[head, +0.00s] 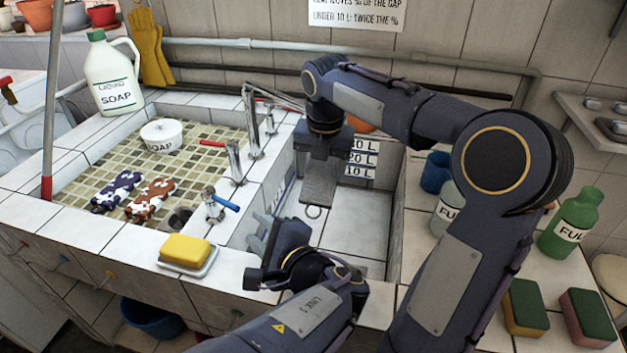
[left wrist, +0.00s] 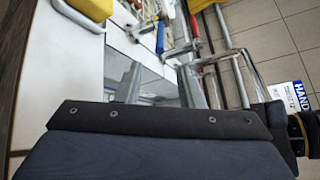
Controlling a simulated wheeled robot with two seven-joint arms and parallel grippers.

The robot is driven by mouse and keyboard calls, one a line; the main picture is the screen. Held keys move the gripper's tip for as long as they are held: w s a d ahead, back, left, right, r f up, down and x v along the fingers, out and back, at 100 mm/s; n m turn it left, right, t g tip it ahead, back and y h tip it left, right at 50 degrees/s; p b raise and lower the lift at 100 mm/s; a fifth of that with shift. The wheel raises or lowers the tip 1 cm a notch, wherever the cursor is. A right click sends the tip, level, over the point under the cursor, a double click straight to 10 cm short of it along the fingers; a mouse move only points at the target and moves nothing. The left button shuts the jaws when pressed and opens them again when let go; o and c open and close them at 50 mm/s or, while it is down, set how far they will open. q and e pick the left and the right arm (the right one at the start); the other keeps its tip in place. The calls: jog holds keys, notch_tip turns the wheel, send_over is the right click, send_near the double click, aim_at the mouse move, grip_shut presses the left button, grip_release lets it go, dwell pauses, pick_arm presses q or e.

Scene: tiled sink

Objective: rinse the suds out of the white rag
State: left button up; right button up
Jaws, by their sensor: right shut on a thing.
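My right gripper (head: 322,145) points down into the deep right basin (head: 352,222). It is shut on a flat grey piece (head: 319,184) that hangs below it, above the basin floor. I cannot tell whether this piece is the white rag. No other white rag is plain to see, and no suds can be made out. A small ring shows at the piece's lower end. My left gripper (head: 260,235) is at the basin's left front wall. Its two fingers stand apart with nothing between them in the left wrist view (left wrist: 158,85).
Taps (head: 236,160) stand between the basins. A yellow sponge (head: 187,250) lies on the front ledge. Bottles (head: 572,222) stand at right.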

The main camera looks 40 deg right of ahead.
pick_arm(q)
jog(key=c, duration=0.6)
jog(key=shift+w+r, duration=0.15)
jog(key=shift+w, duration=0.15)
grip_shut()
jog(key=w+a+r+n, duration=0.2)
jog(key=w+n, duration=0.3)
jog(key=w, duration=0.3)
jog(key=w+a+r+n, duration=0.3)
jog(key=w+n, duration=0.2)
jog(key=w, duration=0.3)
jog(key=a+f+g+h, duration=0.2)
jog(key=a+h, duration=0.1)
jog(key=a+f+g+h, duration=0.2)
jog(key=a+f, duration=0.1)
jog(key=a+f+g+h, duration=0.2)
jog(key=a+g+h, duration=0.1)
jog(key=shift+a+f+n+h, duration=0.2)
jog(key=shift+f+n+h, duration=0.05)
jog(key=shift+n+h, duration=0.05)
jog(key=s+a+r+g+h, duration=0.3)
jog(key=s+h, duration=0.3)
jog(key=s, duration=0.4)
send_near(226, 206)
jog(key=shift+h, duration=0.3)
jog(key=x, duration=0.7)
jog(key=shift+a+f, duration=0.1)
jog(key=shift+f, duration=0.1)
